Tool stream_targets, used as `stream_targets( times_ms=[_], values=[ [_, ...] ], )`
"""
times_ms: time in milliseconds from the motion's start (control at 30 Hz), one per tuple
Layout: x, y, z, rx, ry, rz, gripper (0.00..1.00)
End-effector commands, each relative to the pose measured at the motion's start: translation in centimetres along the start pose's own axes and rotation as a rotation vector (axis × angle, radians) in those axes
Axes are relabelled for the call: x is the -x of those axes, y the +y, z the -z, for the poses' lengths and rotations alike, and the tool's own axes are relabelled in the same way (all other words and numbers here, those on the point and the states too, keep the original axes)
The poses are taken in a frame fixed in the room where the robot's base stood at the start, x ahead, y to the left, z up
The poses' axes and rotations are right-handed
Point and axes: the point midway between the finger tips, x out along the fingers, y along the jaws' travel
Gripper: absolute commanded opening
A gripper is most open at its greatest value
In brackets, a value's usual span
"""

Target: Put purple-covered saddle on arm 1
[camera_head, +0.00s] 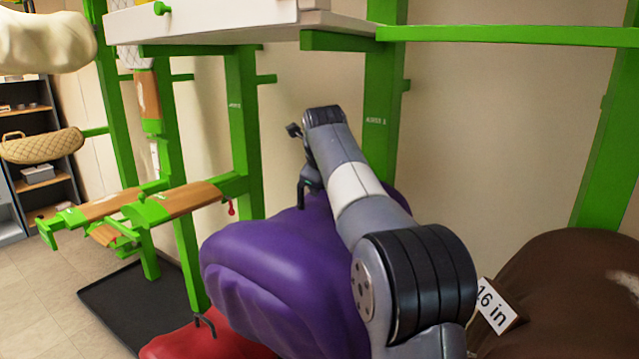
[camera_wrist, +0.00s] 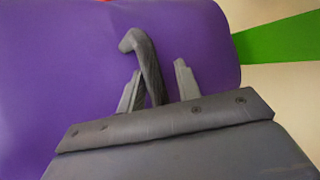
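The purple-covered saddle (camera_head: 265,265) is large and bulges below my arm in the head view; my arm hides its right part. It fills most of the wrist view (camera_wrist: 60,70). A dark bent handle (camera_wrist: 148,65) rises from its top. My gripper (camera_wrist: 158,82) is over the saddle, its two fingers apart on either side of the handle, with purple showing between the handle and the right finger. In the head view my gripper (camera_head: 305,180) is partly hidden by my wrist. Green arms with brown wooden tops (camera_head: 180,202) stick out at left; I cannot tell which is arm 1.
A red saddle (camera_head: 205,342) with a dark handle lies low in front. A brown saddle (camera_head: 565,295) with a "16 in" tag (camera_head: 495,303) is at right. Green posts (camera_head: 243,130) and a white shelf (camera_head: 220,20) stand behind. A dark mat (camera_head: 125,305) lies on the floor.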

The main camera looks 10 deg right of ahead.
Motion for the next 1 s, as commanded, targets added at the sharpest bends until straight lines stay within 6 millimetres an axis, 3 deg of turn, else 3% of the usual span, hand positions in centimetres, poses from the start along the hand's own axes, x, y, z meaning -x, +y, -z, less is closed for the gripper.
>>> stream_targets(
  times_ms=[133, 433, 800, 1000],
  values=[
    [-0.1, 0.1, 0.1, 0.0, 0.002, -0.002, 0.43],
    [0.1, 0.3, 0.2, 0.001, 0.006, -0.008, 0.43],
    [7.1, 0.1, 0.0, 0.001, 0.002, -0.002, 0.43],
    [9.9, 0.1, 0.0, 0.001, 0.003, -0.003, 0.43]
  ],
)
